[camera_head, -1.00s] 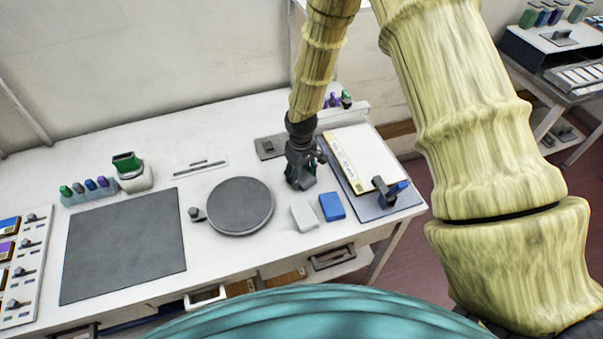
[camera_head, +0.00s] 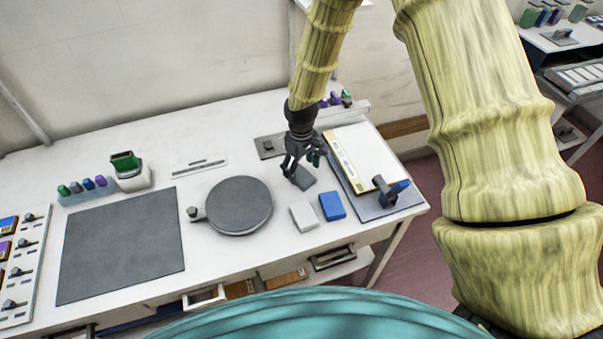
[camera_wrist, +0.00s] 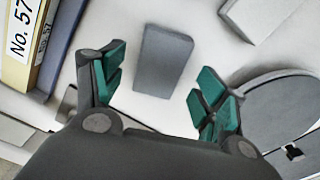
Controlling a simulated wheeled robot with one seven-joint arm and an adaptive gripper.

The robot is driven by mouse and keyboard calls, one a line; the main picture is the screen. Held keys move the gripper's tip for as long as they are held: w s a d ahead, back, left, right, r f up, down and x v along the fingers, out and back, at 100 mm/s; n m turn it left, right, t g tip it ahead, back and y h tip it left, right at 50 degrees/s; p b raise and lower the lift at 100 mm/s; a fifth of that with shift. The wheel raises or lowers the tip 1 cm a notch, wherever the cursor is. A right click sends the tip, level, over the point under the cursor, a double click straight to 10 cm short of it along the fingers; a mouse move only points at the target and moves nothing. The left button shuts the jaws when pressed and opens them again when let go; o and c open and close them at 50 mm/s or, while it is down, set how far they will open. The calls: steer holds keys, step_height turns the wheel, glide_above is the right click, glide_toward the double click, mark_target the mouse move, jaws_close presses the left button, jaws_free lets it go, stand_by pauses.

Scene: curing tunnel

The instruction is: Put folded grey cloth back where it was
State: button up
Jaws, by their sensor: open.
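The folded grey cloth (camera_head: 305,181), a small dark grey block shape, lies flat on the white table between the round grey plate and the clipboard. In the wrist view the cloth (camera_wrist: 163,62) lies beyond and between the fingertips, with clear table around it. My gripper (camera_head: 302,166) is open just above and behind the cloth. In the wrist view my gripper (camera_wrist: 158,86) has its green-padded fingers spread to either side, apart from the cloth. Nothing is held.
A white block (camera_head: 304,216) and a blue block (camera_head: 332,206) lie in front of the cloth. The round grey plate (camera_head: 239,205) is to the left. A large grey mat (camera_head: 122,245) covers the left part.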

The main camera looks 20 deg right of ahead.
mark_target(301, 175)
step_height(301, 175, up, 9)
steer(key=b, duration=0.3)
stand_by(0.4)
